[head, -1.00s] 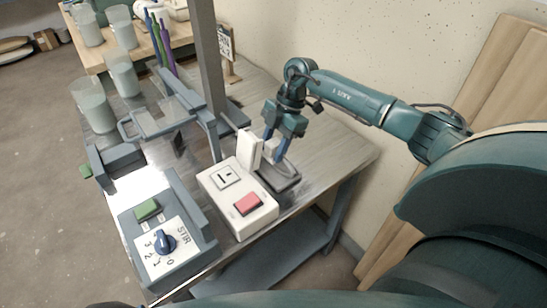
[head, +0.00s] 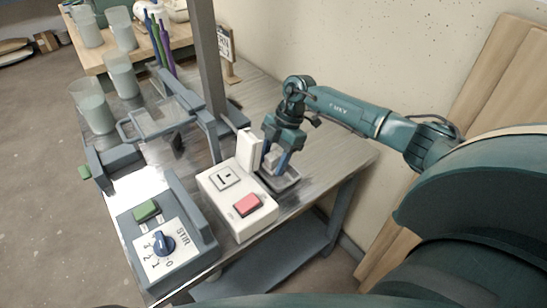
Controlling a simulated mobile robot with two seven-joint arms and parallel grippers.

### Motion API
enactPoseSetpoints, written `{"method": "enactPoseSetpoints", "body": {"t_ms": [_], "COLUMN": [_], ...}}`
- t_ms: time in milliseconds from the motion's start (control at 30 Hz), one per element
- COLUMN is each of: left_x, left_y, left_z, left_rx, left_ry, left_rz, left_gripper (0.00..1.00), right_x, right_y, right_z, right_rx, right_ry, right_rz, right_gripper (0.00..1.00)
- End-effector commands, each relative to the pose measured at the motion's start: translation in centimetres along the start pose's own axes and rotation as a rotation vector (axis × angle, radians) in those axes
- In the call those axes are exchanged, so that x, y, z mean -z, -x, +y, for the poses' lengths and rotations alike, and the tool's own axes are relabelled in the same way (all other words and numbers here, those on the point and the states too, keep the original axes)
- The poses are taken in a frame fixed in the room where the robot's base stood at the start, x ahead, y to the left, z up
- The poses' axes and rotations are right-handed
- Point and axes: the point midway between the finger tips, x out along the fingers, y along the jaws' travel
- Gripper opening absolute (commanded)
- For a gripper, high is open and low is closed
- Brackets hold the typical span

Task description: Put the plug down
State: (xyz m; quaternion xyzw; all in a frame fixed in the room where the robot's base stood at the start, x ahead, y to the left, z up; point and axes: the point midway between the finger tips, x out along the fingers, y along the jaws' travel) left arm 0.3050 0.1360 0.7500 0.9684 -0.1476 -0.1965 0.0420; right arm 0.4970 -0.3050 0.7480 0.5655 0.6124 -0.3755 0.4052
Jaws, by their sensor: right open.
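My right gripper (head: 277,162) points down over a small grey tray (head: 291,183) behind the white socket box. Its blue fingers are open, one on each side of a pale grey plug (head: 271,159). The plug is small and partly hidden by the fingers; it appears to be down in the tray, though its contact with the tray floor is hard to make out. The white socket box (head: 222,200) has a socket plate (head: 225,178), a red switch (head: 248,204) and a raised white flap (head: 249,149). My left gripper is out of view.
A grey stir control box (head: 178,258) with a blue dial and green button stands at the front left. A grey upright post (head: 207,85) rises left of my gripper. Several beakers stand at the back left. The metal table (head: 325,150) is clear right of the tray.

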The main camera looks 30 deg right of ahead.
Motion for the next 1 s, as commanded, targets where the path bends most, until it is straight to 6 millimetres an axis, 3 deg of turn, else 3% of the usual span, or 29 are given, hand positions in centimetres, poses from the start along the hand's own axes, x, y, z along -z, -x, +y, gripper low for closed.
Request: {"method": "enactPoseSetpoints", "body": {"t_ms": [600,1000], "left_x": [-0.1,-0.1], "left_y": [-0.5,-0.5], "left_z": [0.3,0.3], "left_rx": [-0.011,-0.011], "left_ry": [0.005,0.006], "left_rz": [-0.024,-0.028], "left_gripper": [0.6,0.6], "right_x": [0.0,0.0], "right_y": [11.0,12.1], "right_z": [0.1,0.0], "right_rx": [-0.003,-0.001], "right_ry": [0.0,0.0], "right_rz": [0.0,0.0], "right_gripper": [0.5,0.5]}}
